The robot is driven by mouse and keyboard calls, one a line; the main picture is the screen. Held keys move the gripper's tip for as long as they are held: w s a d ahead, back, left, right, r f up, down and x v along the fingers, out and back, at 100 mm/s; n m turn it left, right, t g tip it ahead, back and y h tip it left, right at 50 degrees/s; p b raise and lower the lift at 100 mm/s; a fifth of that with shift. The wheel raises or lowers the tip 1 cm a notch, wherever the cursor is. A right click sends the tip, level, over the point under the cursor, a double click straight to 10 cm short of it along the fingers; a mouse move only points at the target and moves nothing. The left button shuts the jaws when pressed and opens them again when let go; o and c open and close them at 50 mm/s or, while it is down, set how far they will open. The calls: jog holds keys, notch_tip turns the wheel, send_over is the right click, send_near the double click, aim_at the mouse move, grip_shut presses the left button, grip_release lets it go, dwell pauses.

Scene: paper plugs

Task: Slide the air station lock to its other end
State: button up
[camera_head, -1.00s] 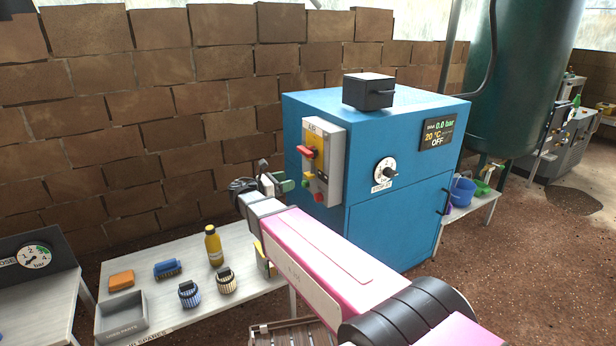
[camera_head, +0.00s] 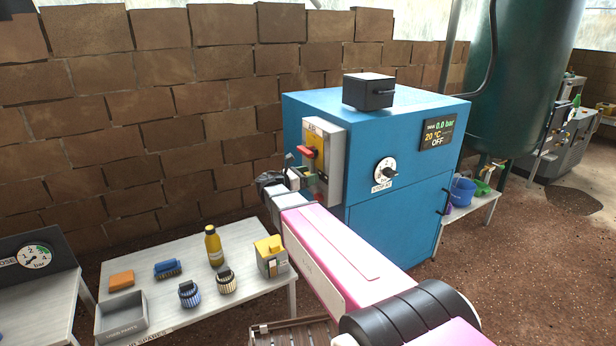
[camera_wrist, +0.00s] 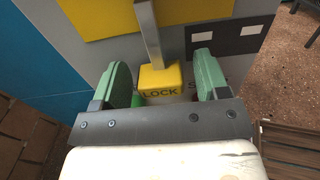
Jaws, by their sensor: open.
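The air station is a blue cabinet (camera_head: 400,200) with a grey and yellow control panel (camera_head: 336,150) on its left side. In the wrist view a yellow block marked LOCK (camera_wrist: 160,80) sits on the panel below a grey metal bar (camera_wrist: 149,35). My gripper (camera_wrist: 160,82) is open, with one green finger on each side of the lock; I cannot tell whether either touches it. In the head view my gripper (camera_head: 305,178) is in front of the panel and hides its lower part. A red handle (camera_head: 306,151) shows above it.
A pale table (camera_head: 200,290) at the lower left holds a yellow bottle (camera_head: 214,246), brushes, a grey tray (camera_head: 121,315) and a yellow box (camera_head: 271,256). A brick wall (camera_head: 150,120) stands behind. A dark box (camera_head: 368,91) sits on the cabinet top.

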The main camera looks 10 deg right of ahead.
grip_shut()
jog(key=shift+r, duration=1.35)
grip_release()
jog(key=shift+a, duration=0.1)
jog(key=v, duration=1)
jog(key=shift+s+a, duration=0.15)
jog(key=shift+a, duration=0.15)
